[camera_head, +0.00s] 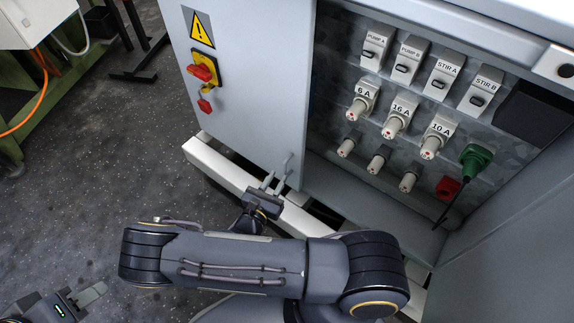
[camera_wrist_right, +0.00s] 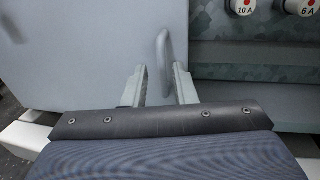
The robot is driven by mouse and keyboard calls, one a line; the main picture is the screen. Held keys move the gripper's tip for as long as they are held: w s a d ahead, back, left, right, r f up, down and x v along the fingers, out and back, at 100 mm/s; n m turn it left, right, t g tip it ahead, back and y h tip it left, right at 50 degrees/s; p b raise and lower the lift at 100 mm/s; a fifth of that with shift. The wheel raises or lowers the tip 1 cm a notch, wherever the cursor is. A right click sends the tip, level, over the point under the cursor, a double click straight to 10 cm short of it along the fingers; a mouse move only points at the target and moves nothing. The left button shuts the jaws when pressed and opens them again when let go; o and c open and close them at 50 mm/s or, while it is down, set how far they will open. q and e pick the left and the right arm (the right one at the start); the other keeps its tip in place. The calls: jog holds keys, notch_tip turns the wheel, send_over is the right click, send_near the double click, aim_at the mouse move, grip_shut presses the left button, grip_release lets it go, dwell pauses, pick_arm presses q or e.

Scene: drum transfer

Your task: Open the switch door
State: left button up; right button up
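The switch door is the plain grey panel (camera_head: 255,95) on the left of the cabinet front, with a warning sign and a red-and-yellow switch (camera_head: 203,70). I cannot tell whether it is flush or ajar. Its metal handle (camera_head: 288,166) is low near the right edge; the handle also shows in the right wrist view (camera_wrist_right: 163,65). My right gripper (camera_head: 272,182) is at the handle, with its fingers apart. In the wrist view the handle stands between the fingertips (camera_wrist_right: 161,76), with gaps visible. My left gripper (camera_head: 86,295) is low at the left, partly cut off, away from the door.
Right of the door, an uncovered compartment holds labelled breakers (camera_head: 441,80), fuses (camera_head: 395,122) and a green-handled tool (camera_head: 475,160). A pale base rail (camera_head: 240,178) runs below the door. Dark floor (camera_head: 110,150) lies open to the left, with a green stand (camera_head: 55,85) beyond.

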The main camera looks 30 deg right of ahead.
aim_at(285, 166)
jog(key=b+x, duration=0.1)
jog(key=x, duration=0.5)
jog(key=shift+d, duration=0.1)
jog(key=shift+c, duration=0.4)
grip_shut()
